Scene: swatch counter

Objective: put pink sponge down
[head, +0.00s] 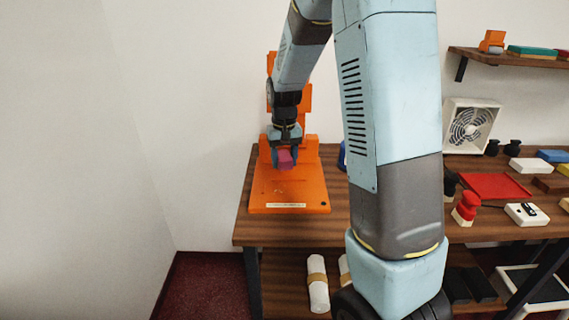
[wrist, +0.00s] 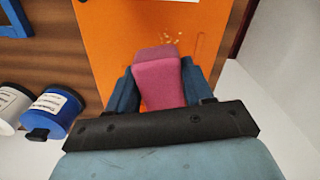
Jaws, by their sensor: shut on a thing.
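The pink sponge (head: 286,159) is between the fingers of my gripper (head: 285,156) in the head view, over the orange stand's base plate (head: 290,199). In the wrist view the sponge (wrist: 158,80) sits between the two blue fingers of my gripper (wrist: 158,88), with the orange plate (wrist: 106,40) behind it. My gripper is shut on the sponge. I cannot tell whether the sponge's underside touches the plate. Some pale crumbs (wrist: 174,38) lie on the plate close to the sponge.
A blue container (wrist: 57,112) and a white one (wrist: 10,105) stand left of the plate in the wrist view. A red tray (head: 492,187), a red-capped object (head: 466,207) and a white fan (head: 470,126) are on the right of the wooden counter (head: 290,232).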

